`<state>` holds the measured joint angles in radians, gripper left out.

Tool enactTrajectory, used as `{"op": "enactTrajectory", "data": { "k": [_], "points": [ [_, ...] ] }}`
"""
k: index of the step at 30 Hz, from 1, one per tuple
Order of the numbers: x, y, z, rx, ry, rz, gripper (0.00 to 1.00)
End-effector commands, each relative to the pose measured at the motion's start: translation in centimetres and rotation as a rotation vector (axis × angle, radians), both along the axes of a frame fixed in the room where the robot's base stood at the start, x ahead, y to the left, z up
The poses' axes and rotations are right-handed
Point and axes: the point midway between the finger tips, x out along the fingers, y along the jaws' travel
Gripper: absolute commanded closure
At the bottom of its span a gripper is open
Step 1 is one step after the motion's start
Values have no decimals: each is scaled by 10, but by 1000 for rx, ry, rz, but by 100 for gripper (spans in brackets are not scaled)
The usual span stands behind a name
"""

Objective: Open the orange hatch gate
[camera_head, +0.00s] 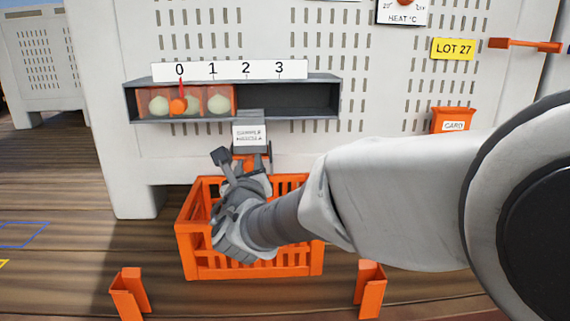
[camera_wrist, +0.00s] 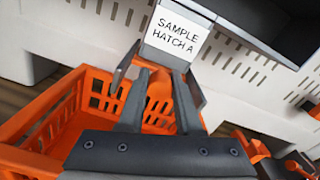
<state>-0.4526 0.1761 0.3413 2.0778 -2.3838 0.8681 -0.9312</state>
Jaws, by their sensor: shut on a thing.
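The sample hatch (camera_head: 250,118) is a grey chute on the white wall, below the shelf, with a white label reading SAMPLE HATCH A in the wrist view (camera_wrist: 176,36). The orange hatch gate (camera_wrist: 160,86) shows as a rounded orange part just under the label, between my fingers. My gripper (camera_wrist: 162,90) is shut on it, with one finger on each side. In the head view my gripper (camera_head: 243,165) is just below the hatch, above the orange crate. The rest of the gate is hidden by my fingers and the hatch.
An orange slatted crate (camera_head: 190,255) stands on the wooden floor under the hatch, between orange corner brackets (camera_head: 130,295). A grey shelf (camera_head: 290,99) numbered 0 to 3 holds pale onions behind an orange window at left. An orange card holder (camera_head: 452,122) hangs at right.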

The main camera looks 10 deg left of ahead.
Motion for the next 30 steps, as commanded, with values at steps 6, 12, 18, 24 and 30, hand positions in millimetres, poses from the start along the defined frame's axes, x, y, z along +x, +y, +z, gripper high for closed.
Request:
{"op": "enactTrajectory", "data": {
  "k": [6,12,18,24,30],
  "points": [
    [-17,-3,0,2,-3,1,100],
    [-50,-11,0,2,-4,2,100],
    [-69,-16,1,1,-3,1,100],
    [-71,-17,1,1,-2,0,100],
    [-71,-17,1,-1,-2,1,58]
  ]
}}
